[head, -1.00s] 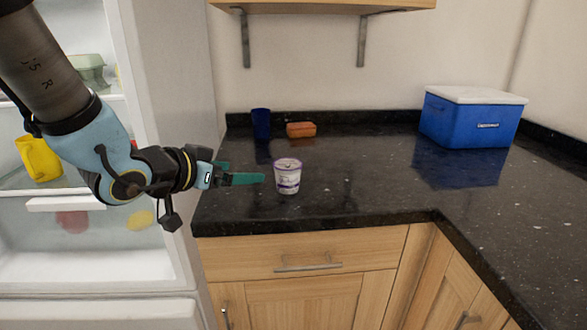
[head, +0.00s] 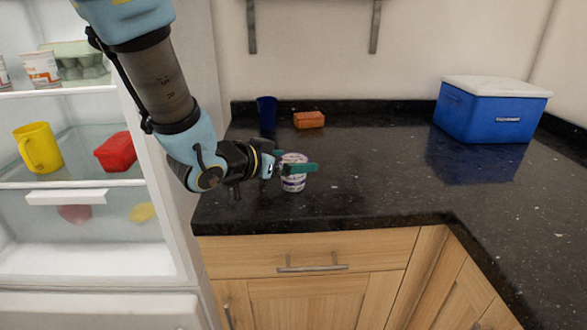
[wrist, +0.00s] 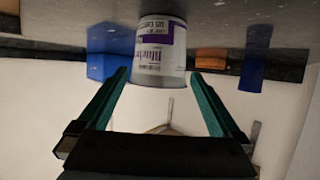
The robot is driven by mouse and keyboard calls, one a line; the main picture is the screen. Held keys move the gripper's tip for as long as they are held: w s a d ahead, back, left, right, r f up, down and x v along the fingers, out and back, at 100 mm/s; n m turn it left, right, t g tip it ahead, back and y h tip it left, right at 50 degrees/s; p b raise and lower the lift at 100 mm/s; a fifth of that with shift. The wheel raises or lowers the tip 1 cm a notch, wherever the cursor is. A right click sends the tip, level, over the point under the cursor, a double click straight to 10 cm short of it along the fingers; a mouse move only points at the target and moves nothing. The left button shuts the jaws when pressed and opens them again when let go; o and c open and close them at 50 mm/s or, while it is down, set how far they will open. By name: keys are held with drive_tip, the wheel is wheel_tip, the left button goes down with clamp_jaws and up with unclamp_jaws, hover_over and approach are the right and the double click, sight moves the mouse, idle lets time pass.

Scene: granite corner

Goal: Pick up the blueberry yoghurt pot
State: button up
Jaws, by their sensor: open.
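The blueberry yoghurt pot (head: 293,184) is a small white tub with purple print, upright on the black counter near its front left. In the wrist view the pot (wrist: 160,48) appears upside down, between and just beyond the tips of the teal fingers. My gripper (head: 300,168) is open at the pot, and a finger crosses in front of it in the head view. The gripper's fingers (wrist: 158,82) are spread wider than the pot in the wrist view. Whether either finger touches the pot I cannot tell.
A dark blue cup (head: 267,113) and an orange-brown block (head: 309,120) stand behind the pot. A blue cool box (head: 487,112) with a white lid is at the right. The open fridge (head: 90,235) is at the left. The middle of the counter (head: 375,165) is clear.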

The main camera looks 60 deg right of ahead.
drive_tip(key=shift+p+x, duration=0.5)
drive_tip(key=shift+x, duration=1.35)
drive_tip(key=shift+s+a+f, duration=0.1)
drive_tip(key=shift+f, duration=0.05)
drive_tip(key=c, duration=1.3)
wheel_tip(320, 180, up, 10)
drive_tip(key=shift+f+b, duration=0.1)
drive_tip(key=shift+b, duration=0.55)
